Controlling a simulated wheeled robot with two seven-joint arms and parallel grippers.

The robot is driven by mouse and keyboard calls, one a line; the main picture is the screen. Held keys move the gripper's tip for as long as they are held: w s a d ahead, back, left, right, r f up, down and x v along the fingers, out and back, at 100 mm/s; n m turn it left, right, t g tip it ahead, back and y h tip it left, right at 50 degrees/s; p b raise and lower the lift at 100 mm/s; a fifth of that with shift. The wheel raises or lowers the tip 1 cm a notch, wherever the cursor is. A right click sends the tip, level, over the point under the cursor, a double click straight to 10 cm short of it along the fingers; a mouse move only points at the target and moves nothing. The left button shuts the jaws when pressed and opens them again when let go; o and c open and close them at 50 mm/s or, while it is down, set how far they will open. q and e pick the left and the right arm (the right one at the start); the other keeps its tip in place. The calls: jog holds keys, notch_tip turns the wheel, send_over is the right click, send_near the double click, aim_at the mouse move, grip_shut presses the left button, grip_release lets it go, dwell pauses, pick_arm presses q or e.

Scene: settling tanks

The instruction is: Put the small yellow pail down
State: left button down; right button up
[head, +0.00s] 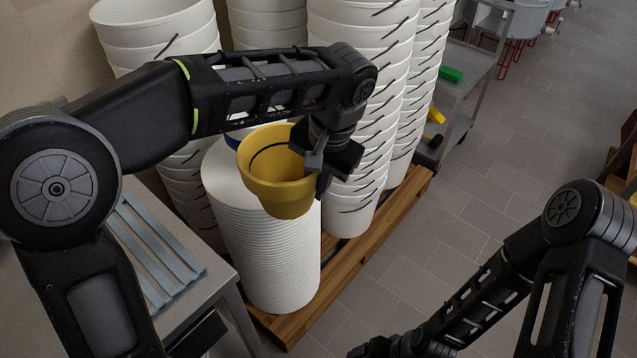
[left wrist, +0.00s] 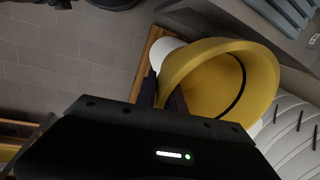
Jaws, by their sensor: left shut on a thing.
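The small yellow pail (head: 283,192) hangs in my left gripper (head: 322,172), which is shut on it at its right side. It is roughly upright, slightly tilted, with its open mouth facing up and a dark handle across the mouth. In the head view it appears in front of a tall stack of white lids (head: 265,250); I cannot tell the gap between them. The left wrist view shows the pail's rim and inside (left wrist: 225,85) close to the gripper. The fingertips are partly hidden. My right arm shows at the lower right, but its gripper jaws cannot be made out.
Tall stacks of white buckets (head: 365,110) stand behind on a wooden pallet (head: 350,275). A grey metal table (head: 215,290) with slats is at the lower left. A grey cart (head: 470,65) holds a green item (head: 451,74). The tiled floor (head: 470,200) on the right is open.

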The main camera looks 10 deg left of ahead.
pick_arm(q)
jog(key=w+d+f+m+t+h, duration=0.1)
jog(key=w+d+f+m, duration=0.3)
jog(key=f+m, duration=0.6)
jog(key=w+m, duration=0.1)
jog(key=m, duration=0.1)
jog(key=shift+d+m+h, duration=0.2)
jog(key=shift+m+h, duration=0.1)
jog(key=shift+h, duration=0.1)
pick_arm(e)
jog(key=shift+c, duration=0.4)
